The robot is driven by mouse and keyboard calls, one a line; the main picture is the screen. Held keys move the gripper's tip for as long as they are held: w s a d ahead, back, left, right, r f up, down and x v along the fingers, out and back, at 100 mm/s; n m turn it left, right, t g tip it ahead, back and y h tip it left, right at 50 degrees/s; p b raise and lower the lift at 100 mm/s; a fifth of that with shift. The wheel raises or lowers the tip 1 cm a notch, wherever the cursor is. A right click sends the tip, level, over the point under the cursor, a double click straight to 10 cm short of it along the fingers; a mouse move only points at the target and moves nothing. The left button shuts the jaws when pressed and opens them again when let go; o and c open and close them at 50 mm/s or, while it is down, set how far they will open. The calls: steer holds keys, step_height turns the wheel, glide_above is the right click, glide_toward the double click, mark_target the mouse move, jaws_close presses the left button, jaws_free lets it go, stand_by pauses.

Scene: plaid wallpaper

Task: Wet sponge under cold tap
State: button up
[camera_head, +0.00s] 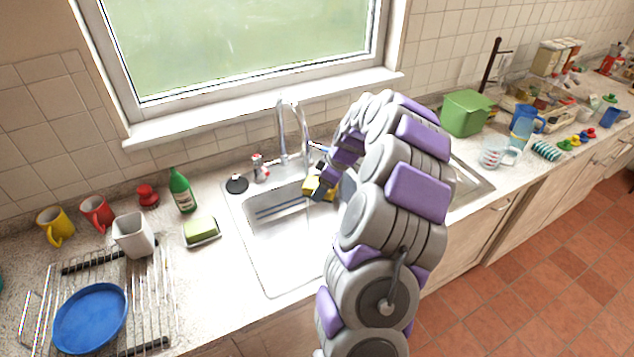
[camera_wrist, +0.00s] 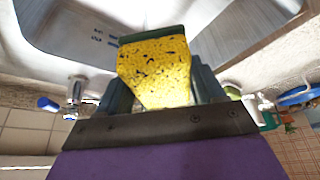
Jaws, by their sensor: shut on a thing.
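A yellow sponge with dark specks and a green layer (camera_wrist: 155,72) is between the two fingers of my gripper in the wrist view. In the head view my gripper (camera_head: 322,186) holds the sponge (camera_head: 309,186) over the back right part of the sink basin (camera_head: 285,245), right of and below the tall chrome spout (camera_head: 293,125). A tap handle with red (camera_head: 259,168) stands left of the spout. A bit of blue (camera_head: 321,147) shows right of the spout, mostly hidden by my arm. The wrist view shows a blue handle (camera_wrist: 48,104) beside a chrome tap (camera_wrist: 75,92). I see no running water.
A black plug (camera_head: 237,184), a green bottle (camera_head: 181,190) and a soap dish with a green block (camera_head: 201,231) stand left of the sink. A dish rack with a blue plate (camera_head: 90,318) is further left. A green box (camera_head: 465,112) stands right of my arm.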

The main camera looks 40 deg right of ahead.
mark_target(330, 198)
steer(key=s, duration=0.1)
steer(key=s+a+b, duration=0.1)
steer(key=s+a, duration=0.1)
steer(key=s, duration=0.1)
steer(key=shift+s, duration=0.1)
stand_by(0.3)
stand_by(1.2)
steer(key=shift+s+a+r+b, duration=0.2)
steer(key=shift+s+a+r, duration=0.05)
steer(key=shift+s+r, duration=0.3)
steer(key=shift+s+a+r+b, duration=0.15)
steer(key=shift+s+a+r, duration=0.1)
steer(key=shift+s+r, duration=0.3)
steer(key=shift+s+a+r, duration=0.35)
steer(key=shift+s+r, duration=0.15)
steer(key=shift+s, duration=0.1)
steer(key=shift+s+a+r, duration=0.3)
steer(key=shift+s+r, duration=0.15)
steer(key=shift+s, duration=0.1)
